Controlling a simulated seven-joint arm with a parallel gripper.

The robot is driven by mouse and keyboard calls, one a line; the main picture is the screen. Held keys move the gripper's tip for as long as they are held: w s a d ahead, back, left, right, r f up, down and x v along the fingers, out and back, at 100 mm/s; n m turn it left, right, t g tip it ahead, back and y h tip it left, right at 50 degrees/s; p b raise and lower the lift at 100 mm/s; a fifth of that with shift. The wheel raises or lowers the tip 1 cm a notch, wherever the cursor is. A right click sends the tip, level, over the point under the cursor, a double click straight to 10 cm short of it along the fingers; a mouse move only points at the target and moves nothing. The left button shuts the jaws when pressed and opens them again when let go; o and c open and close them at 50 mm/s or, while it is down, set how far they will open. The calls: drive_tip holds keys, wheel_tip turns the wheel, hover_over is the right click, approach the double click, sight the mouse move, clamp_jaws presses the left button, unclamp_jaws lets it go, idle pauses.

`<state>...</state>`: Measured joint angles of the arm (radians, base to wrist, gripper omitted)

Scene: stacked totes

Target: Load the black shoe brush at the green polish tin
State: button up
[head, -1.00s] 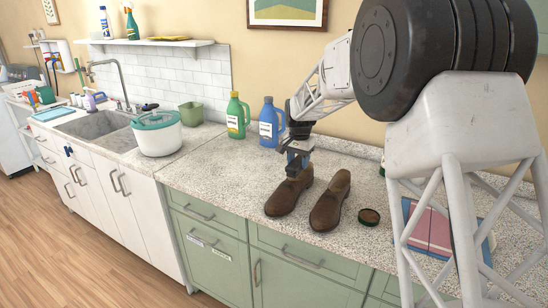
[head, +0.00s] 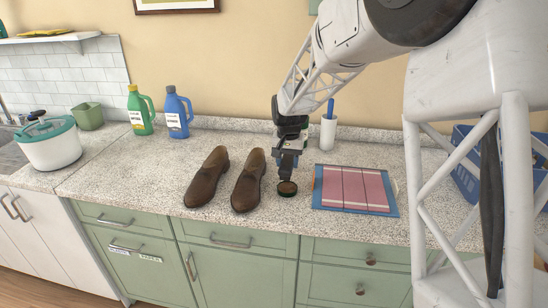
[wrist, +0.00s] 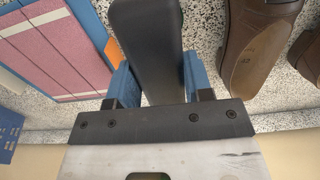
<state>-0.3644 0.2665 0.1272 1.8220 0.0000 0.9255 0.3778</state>
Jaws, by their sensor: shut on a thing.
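My gripper (head: 287,160) is above the polish tin, to the right of the shoes. In the wrist view its two blue fingers (wrist: 155,82) are shut on the black shoe brush (wrist: 148,45), which sticks out away from the palm. The green polish tin (head: 287,188) is small, round and open, with brown polish and a dark rim, on the counter right below the gripper. I cannot tell whether the brush touches the polish.
Two brown shoes, a left one (head: 207,178) and a right one (head: 249,181), stand left of the tin. A pink and blue board (head: 318,190) lies to the right. A white holder (head: 328,131) stands behind. A blue crate (head: 464,178) is far right.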

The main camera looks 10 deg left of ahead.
drive_tip(key=shift+d+f, duration=0.1)
drive_tip(key=shift+f, duration=0.05)
idle(0.4)
hover_over(287, 188)
drive_tip(key=shift+w+f, duration=0.1)
drive_tip(key=shift+f, duration=2.8)
drive_tip(key=shift+f, duration=0.65)
idle(0.8)
drive_tip(key=shift+r, duration=3.6)
drive_tip(key=shift+w+d, duration=0.1)
drive_tip(key=shift+d, duration=0.05)
